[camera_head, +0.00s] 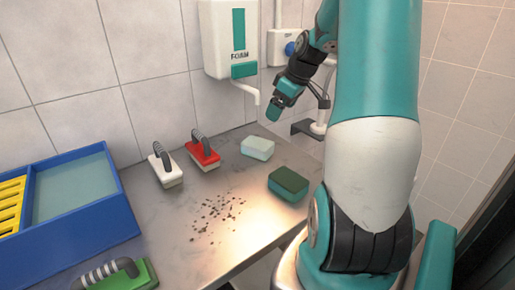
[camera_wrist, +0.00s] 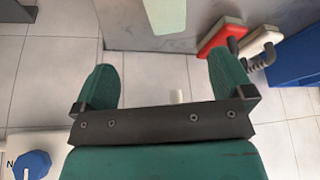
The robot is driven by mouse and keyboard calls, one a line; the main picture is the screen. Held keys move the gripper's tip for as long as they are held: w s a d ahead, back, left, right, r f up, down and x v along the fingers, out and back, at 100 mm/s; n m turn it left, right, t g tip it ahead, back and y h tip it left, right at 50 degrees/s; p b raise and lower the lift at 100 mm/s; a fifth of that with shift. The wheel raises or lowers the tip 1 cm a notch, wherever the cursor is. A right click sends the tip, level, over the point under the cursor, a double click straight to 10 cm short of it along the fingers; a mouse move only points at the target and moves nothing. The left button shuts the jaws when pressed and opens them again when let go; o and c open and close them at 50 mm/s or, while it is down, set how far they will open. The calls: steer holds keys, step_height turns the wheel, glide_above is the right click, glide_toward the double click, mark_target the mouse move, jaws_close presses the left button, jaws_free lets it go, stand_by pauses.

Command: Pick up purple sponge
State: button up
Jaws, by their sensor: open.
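No purple sponge shows in either view. Two sponges lie on the metal bench: a pale mint one (camera_head: 257,148) near the wall and a dark green one (camera_head: 288,185) closer to me. The pale mint sponge also shows at the top of the wrist view (camera_wrist: 166,14). My gripper (camera_head: 275,106) is raised above the bench's back right end, near the wall and right of the foam dispenser. In the wrist view my gripper's two green fingers (camera_wrist: 165,82) stand wide apart with nothing held between them.
A red brush (camera_head: 203,152), a white brush (camera_head: 165,166) and a green brush (camera_head: 125,275) stand on the bench (camera_head: 245,225). A blue tray (camera_head: 85,235) is at left. Dark crumbs (camera_head: 217,213) lie mid-bench. The foam dispenser (camera_head: 229,40) hangs on the wall.

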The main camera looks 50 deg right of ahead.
glide_toward(260, 143)
steer(key=x, duration=0.3)
steer(key=p+x, duration=0.1)
steer(key=x, duration=0.1)
steer(key=shift+s+d+f, duration=0.1)
steer(key=shift+d+f, duration=0.2)
steer(key=shift+d, duration=0.1)
steer(key=shift+a+p+x, duration=0.2)
steer(key=shift+p+x, duration=0.1)
steer(key=shift+x, duration=1)
steer(key=shift+a+p+x, duration=0.2)
steer(key=shift+p+x, duration=0.05)
steer(key=shift+x, duration=1.05)
steer(key=c, duration=1.1)
steer(key=shift+o, duration=0.2)
steer(key=shift+r, duration=0.1)
steer(key=shift+r, duration=0.6)
step_height(260, 143, up, 2)
steer(key=shift+r+b, duration=0.1)
steer(key=shift+b, duration=0.4)
steer(key=s+d+b, duration=0.1)
steer(key=s, duration=0.5)
steer(key=s+d+b, duration=0.1)
steer(key=s, duration=0.5)
steer(key=s+b, duration=0.1)
steer(key=s, duration=0.5)
steer(key=shift+d+b, duration=0.4)
